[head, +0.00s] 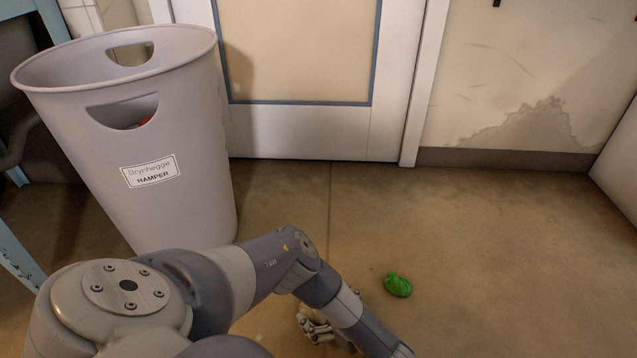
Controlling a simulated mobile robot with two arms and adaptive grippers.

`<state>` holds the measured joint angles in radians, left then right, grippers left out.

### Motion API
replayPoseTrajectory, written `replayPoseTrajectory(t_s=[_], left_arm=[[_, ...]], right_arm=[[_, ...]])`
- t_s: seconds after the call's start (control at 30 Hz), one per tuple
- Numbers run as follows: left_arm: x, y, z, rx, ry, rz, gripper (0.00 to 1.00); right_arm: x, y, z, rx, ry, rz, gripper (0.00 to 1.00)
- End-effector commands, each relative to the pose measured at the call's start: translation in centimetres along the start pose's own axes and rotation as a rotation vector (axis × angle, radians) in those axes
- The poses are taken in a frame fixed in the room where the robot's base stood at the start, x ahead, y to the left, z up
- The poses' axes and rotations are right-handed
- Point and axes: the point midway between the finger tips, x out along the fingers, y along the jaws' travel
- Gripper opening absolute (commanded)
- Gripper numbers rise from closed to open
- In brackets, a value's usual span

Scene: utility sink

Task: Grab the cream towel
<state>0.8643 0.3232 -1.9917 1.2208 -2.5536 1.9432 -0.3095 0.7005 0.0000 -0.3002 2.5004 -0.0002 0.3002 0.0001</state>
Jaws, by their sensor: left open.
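I cannot make out a cream towel for certain. My left gripper (318,330) is low over the floor at the bottom middle, mostly hidden behind my left forearm. Only part of its metal fingers shows, and they are open. A small pale patch shows beside the fingers, too hidden to tell whether it is cloth. My right gripper is out of view.
A tall grey hamper (160,195) with a label stands at the left, with something red (144,121) inside. A crumpled green item (398,285) lies on the floor right of my arm. A closed door (298,130) is behind. The floor at right is clear.

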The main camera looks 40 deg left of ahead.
Motion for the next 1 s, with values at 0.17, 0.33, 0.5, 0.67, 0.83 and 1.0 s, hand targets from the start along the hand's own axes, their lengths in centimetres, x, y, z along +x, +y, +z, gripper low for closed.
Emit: replayPoseTrajectory(t_s=[0.17,0.33,0.5,0.67,0.83,1.0], left_arm=[[2.6,-0.4,0.1,-0.001,0.002,-0.003,1.00],[4.2,-0.4,-0.1,-0.001,0.002,-0.002,1.00],[4.3,-0.4,-0.3,0.000,0.001,-0.001,1.00],[4.3,-0.4,-0.3,0.000,0.001,-0.001,0.93],[4.3,-0.4,-0.3,0.000,0.001,-0.002,0.55],[4.3,-0.4,-0.3,0.001,0.001,-0.002,0.51]], right_arm=[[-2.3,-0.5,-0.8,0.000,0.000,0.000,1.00],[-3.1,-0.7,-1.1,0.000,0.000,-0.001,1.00],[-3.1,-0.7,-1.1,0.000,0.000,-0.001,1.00],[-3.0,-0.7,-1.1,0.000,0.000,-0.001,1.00],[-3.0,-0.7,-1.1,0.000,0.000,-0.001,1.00],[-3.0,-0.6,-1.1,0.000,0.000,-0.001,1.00]])
